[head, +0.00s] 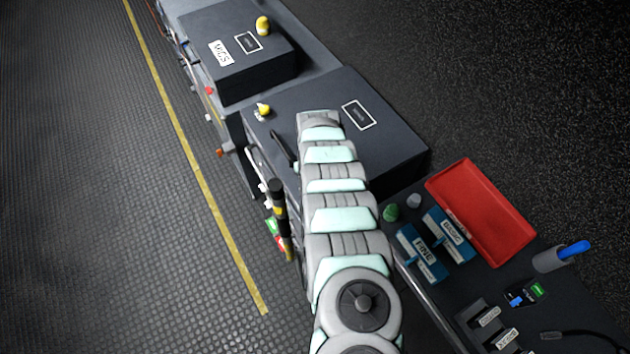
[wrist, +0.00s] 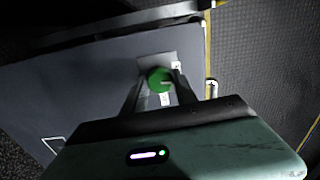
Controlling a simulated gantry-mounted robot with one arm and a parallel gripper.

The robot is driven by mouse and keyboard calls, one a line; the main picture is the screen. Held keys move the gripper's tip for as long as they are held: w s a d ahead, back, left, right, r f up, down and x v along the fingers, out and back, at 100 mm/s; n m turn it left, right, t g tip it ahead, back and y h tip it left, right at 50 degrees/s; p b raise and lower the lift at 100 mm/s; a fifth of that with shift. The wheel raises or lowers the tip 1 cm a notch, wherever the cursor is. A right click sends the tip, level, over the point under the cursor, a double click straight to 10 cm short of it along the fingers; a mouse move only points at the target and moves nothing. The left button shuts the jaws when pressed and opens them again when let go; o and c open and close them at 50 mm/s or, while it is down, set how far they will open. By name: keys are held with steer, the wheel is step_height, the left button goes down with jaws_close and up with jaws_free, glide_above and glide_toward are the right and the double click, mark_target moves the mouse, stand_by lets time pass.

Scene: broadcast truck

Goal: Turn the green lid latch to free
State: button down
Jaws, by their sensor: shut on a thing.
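The green lid latch (wrist: 159,79) shows in the wrist view as a round green knob on a grey plate on top of a dark case lid. My gripper (wrist: 157,90) has one finger on each side of the knob and is shut on it. A small white label lies just below the knob, partly hidden between the fingers. Which way the latch is turned cannot be told. In the head view my arm covers the latch and the fingertips.
The ribbed floor at left is clear.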

steer(key=c, duration=1)
jaws_free()
steer(key=shift+o, duration=0.2)
steer(key=shift+r, duration=0.1)
step_height(320, 180, up, 11)
steer(key=shift+f, duration=0.2)
